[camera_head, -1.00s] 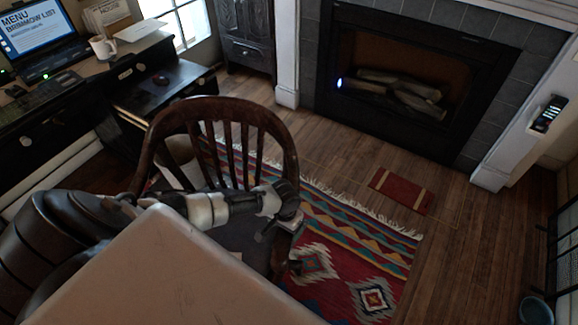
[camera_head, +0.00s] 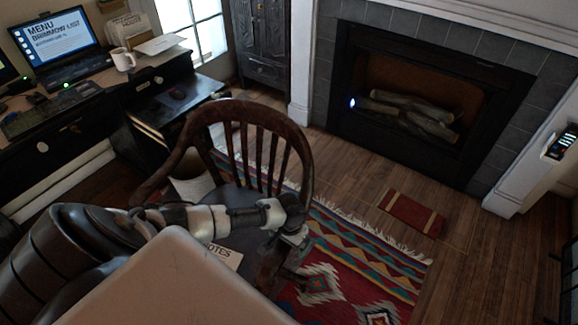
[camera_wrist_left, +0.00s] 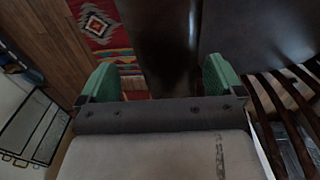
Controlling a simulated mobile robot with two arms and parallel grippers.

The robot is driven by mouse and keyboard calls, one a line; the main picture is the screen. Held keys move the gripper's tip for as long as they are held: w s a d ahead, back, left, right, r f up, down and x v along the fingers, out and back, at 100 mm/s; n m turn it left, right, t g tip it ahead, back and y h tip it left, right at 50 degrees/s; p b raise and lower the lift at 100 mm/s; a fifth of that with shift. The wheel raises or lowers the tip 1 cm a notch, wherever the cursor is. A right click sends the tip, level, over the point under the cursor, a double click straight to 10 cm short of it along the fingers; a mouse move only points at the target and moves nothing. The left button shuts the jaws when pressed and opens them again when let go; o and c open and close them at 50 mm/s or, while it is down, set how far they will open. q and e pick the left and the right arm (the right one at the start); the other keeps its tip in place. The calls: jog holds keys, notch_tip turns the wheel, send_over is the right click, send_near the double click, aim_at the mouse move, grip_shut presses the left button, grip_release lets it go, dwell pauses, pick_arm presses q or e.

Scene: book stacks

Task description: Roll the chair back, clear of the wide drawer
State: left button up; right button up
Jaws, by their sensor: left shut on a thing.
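The dark wooden chair (camera_head: 250,112) with a spindled back stands in front of the desk, partly on the patterned rug. My left gripper (camera_head: 296,238) is at the chair's right arm. In the left wrist view its green fingers (camera_wrist_left: 160,78) stand on either side of the dark wooden arm (camera_wrist_left: 165,35), shut on it. The desk (camera_head: 90,84) at the left has drawer fronts with pale knobs; one wide front (camera_head: 60,152) is left of the chair. I cannot tell which is the wide drawer. My right gripper is not in view.
A paper marked NOTES (camera_head: 224,256) lies on the chair seat. The fringed rug (camera_head: 375,262) and a red mat (camera_head: 411,213) lie on the right. Bare floor runs to the fireplace (camera_head: 425,110).

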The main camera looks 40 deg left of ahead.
pick_arm(q)
notch_tip(320, 180, up, 8)
jog(key=shift+d, duration=0.15)
jog(key=shift+r, duration=0.25)
